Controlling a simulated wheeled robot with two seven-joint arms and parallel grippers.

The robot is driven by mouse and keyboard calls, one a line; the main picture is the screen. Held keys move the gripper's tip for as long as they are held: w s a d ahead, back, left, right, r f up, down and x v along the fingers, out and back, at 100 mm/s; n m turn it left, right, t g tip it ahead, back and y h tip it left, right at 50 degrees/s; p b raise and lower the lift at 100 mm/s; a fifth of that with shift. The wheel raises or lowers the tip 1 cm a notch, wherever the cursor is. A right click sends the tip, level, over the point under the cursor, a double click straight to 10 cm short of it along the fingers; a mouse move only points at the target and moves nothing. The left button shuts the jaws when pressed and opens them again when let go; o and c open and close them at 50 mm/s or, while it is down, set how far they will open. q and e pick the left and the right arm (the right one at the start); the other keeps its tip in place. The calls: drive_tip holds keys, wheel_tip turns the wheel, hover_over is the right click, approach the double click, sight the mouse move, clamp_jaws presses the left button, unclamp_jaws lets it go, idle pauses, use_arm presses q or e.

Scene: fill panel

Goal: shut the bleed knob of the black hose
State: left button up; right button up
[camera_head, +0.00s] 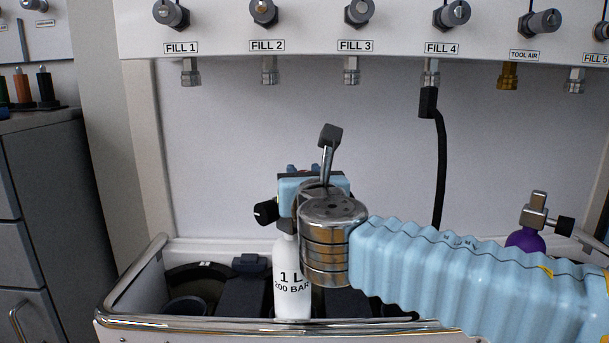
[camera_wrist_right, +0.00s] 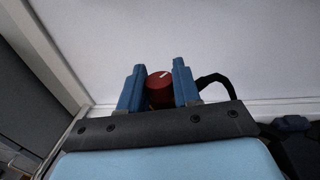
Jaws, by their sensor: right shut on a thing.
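The black hose (camera_head: 440,170) hangs from the FILL 4 outlet and passes down behind my right arm. In the right wrist view a red knob (camera_wrist_right: 160,88) with a white mark sits between the two blue fingers, and a bend of black hose (camera_wrist_right: 214,81) shows just behind the right finger. My right gripper (camera_wrist_right: 160,90) is shut on this red knob. My left gripper is not in view.
A black knob (camera_head: 266,213) sticks out left of the bottle's top, and a grey-black handle (camera_head: 330,136) rises behind my wrist. A metal-rimmed bin (camera_head: 250,325) surrounds the bottle. A purple bottle (camera_head: 526,240) stands right. The white back panel is clear on the left.

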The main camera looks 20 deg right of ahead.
idle(0.4)
drive_tip(key=o, duration=1)
drive_tip(key=shift+c, duration=0.2)
drive_tip(key=s+a+p, duration=0.2)
drive_tip(key=s, duration=1.1)
drive_tip(key=shift+s, duration=0.35)
drive_tip(key=shift+a, duration=0.1)
